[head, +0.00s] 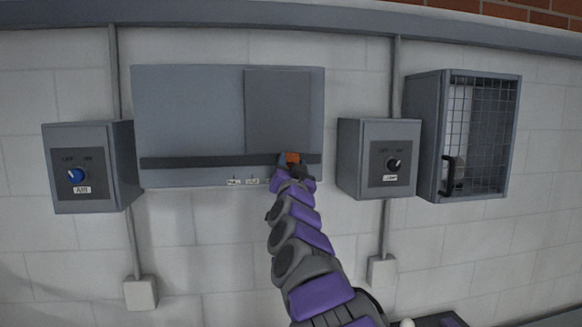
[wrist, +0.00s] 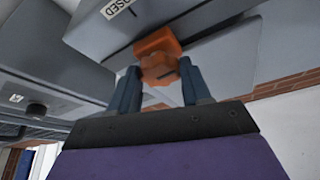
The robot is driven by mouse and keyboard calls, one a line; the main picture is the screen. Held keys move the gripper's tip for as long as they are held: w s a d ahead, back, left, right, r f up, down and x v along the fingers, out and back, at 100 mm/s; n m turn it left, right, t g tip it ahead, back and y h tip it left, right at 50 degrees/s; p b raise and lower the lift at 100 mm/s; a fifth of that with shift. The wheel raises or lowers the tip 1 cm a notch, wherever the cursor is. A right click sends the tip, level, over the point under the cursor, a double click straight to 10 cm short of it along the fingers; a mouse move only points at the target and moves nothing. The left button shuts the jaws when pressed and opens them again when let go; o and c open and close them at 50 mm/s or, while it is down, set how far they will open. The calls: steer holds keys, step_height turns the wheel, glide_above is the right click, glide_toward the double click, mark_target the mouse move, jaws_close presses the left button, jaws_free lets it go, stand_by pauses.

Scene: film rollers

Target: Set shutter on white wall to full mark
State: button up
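The shutter unit on the white wall is a wide grey panel (head: 185,105) with a darker sliding plate (head: 278,110) over its right part and a dark horizontal rail (head: 200,162) below. An orange knob (head: 292,158) sits at the rail under the plate; it also shows in the wrist view (wrist: 160,58). Small labels (head: 243,182), too small to read surely, line the lower edge. A label ending in "OSED" (wrist: 122,7) shows in the wrist view. My gripper (wrist: 160,72) has one finger on each side of the knob; whether both fingers press it is unclear.
A grey box with a blue dial (head: 76,175) hangs left of the panel. A box with a black dial (head: 393,163) and a mesh-fronted cabinet (head: 480,135) hang on the right. Conduits run down the wall. The wall below the panel is clear except for my arm.

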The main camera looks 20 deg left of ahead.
jaws_close()
